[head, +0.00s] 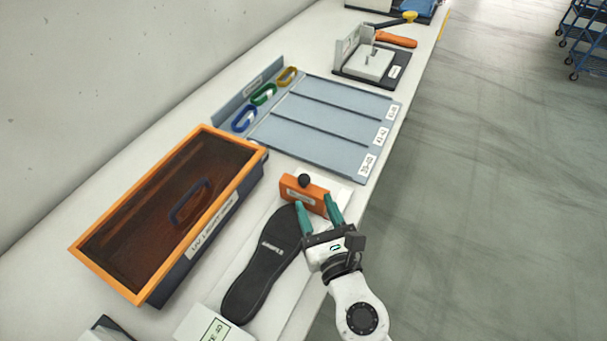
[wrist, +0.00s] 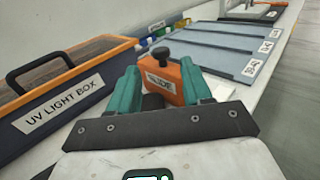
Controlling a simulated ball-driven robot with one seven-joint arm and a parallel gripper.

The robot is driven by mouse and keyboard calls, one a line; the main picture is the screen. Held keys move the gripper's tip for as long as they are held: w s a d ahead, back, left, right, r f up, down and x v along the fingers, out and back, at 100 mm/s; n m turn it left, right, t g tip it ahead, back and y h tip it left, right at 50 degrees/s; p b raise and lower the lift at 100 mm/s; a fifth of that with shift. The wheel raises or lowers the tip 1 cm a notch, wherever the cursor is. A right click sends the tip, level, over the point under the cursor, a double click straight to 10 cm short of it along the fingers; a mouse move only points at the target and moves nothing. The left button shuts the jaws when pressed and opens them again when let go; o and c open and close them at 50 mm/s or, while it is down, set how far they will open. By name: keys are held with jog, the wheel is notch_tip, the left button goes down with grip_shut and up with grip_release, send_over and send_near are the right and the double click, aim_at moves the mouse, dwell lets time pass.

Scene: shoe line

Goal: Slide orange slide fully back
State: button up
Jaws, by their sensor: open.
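The orange slide (head: 304,194) is a small block with a black knob on top, at the far end of a white board (head: 262,222). A black sole (head: 262,262) lies along that board, its far end close to the slide. My gripper (head: 320,212) is open, with its teal fingers at the near face of the slide. In the wrist view the slide (wrist: 165,80) shows between the two fingers, with a label partly readable as "SLIDE". I cannot tell whether the fingers touch it.
The orange-rimmed UV light box (head: 208,232) stands left of the board. A blue-grey tray with labelled lanes (head: 330,112) lies beyond the slide. A clamp fixture (head: 370,62) is farther back. The table's right edge borders open floor.

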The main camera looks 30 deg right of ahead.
aim_at(306, 183)
jog(key=w, duration=0.2)
jog(key=w+d+p, duration=0.1)
jog(key=w, duration=0.5)
jog(key=shift+w+d, duration=0.1)
jog(key=shift+d, duration=0.05)
jog(key=shift+c, duration=0.2)
grip_shut()
